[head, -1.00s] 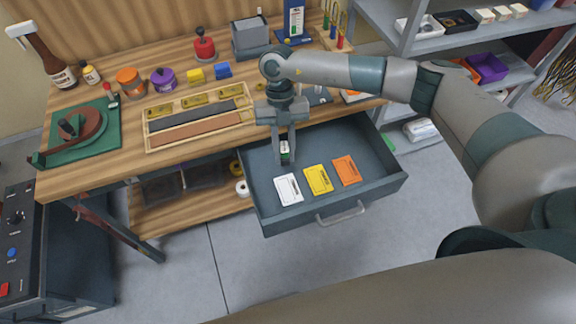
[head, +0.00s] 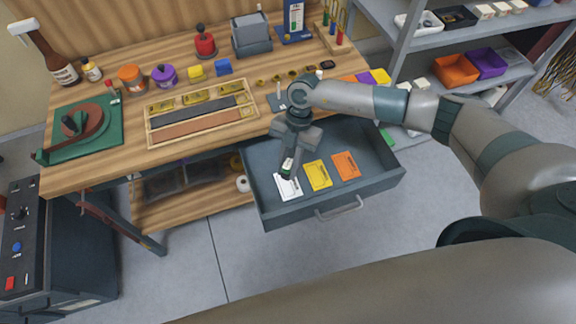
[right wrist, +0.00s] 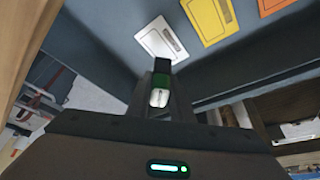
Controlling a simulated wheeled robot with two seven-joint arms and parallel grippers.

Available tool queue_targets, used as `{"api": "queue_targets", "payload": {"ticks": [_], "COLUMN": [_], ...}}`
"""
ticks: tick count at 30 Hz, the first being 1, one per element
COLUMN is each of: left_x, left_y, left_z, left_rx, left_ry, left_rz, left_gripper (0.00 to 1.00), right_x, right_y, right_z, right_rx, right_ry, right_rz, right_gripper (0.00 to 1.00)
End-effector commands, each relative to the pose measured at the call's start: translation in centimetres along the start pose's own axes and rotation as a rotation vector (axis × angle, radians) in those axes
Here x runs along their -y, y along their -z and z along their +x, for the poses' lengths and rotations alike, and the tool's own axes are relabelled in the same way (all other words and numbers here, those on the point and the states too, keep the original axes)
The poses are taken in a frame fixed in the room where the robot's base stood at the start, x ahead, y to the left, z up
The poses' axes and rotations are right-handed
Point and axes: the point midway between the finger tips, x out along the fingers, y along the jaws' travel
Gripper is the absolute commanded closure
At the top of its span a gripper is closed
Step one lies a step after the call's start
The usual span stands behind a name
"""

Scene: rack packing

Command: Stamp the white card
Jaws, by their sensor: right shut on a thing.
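The white card (head: 293,190) lies in the open drawer (head: 272,214), at the left end of a row of three cards. My right gripper (head: 287,166) is tilted over the card's upper end and is shut on a small dark stamp (head: 286,174) with a green band. In the head view the stamp overlaps the card's upper part. The right wrist view shows the stamp (right wrist: 160,92) between the fingers, with the white card (right wrist: 161,40) just beyond it. I cannot tell whether stamp and card touch. My left gripper is not in view.
A yellow card (head: 318,175) and an orange card (head: 346,165) lie to the right in the drawer. A shelf (head: 440,40) stands at the right.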

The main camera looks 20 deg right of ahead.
Motion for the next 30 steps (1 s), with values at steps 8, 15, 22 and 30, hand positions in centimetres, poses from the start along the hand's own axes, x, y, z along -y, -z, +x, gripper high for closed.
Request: {"api": "queue_targets", "payload": {"ticks": [8,15,22,30], "left_x": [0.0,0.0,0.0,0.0], "left_y": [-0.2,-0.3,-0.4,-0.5], "left_z": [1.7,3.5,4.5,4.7], "left_rx": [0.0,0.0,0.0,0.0], "left_ry": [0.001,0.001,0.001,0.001], "left_rz": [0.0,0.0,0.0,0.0], "left_gripper": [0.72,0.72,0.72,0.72], "right_x": [0.0,0.0,0.0,0.0], "right_y": [-0.8,-1.6,-2.1,-2.2], "right_z": [1.9,3.9,5.1,5.3], "right_rx": [0.0,0.0,0.0,0.0], "right_ry": [0.001,0.001,0.001,0.0], "right_rz": [0.0,-0.001,-0.001,-0.001], "right_gripper": [0.94,0.94,0.94,0.94]}}
